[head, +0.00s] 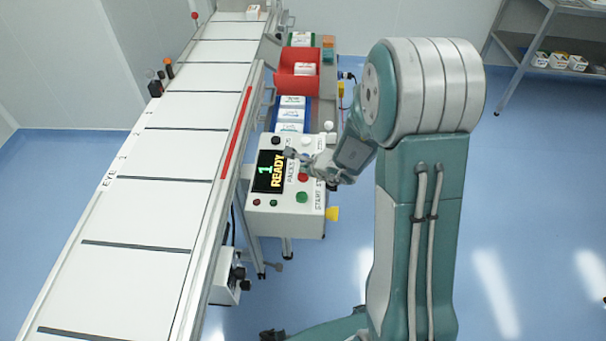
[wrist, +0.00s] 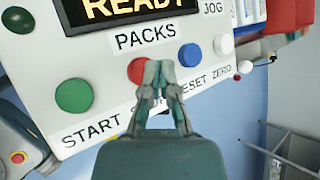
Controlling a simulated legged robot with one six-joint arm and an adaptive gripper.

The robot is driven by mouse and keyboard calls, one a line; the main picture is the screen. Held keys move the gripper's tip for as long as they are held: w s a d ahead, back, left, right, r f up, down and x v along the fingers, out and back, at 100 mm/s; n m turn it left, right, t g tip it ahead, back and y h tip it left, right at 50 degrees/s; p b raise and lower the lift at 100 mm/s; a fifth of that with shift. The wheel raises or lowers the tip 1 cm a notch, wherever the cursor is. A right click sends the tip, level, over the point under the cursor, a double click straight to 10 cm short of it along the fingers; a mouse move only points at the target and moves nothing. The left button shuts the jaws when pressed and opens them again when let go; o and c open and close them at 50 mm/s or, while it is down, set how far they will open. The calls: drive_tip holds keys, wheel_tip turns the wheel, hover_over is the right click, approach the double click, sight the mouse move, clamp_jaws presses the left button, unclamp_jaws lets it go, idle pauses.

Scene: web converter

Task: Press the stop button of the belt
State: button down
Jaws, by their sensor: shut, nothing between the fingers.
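The control panel (head: 285,219) stands beside the belt, its display (head: 269,172) reading "1 READY". The red stop button (head: 303,177) is on its sloped face, near the green start button (head: 302,197). In the wrist view, the red button (wrist: 137,69) is partly covered by my fingers, and its label is mostly hidden behind them. My gripper (wrist: 160,66) is shut and empty, its fingertips overlapping the red button's right edge; I cannot tell whether they touch. In the head view, my gripper (head: 290,154) reaches over the panel from the right.
A blue button (wrist: 190,55) and a white button (wrist: 221,46) sit right of the red one; green (wrist: 74,95) is left. The long white belt (head: 160,180) runs along the panel's left. A red bin (head: 290,83) stands behind it. Blue floor is open at right.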

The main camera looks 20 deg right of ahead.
drive_tip(key=shift+r, duration=0.1)
drive_tip(key=shift+r, duration=2.4)
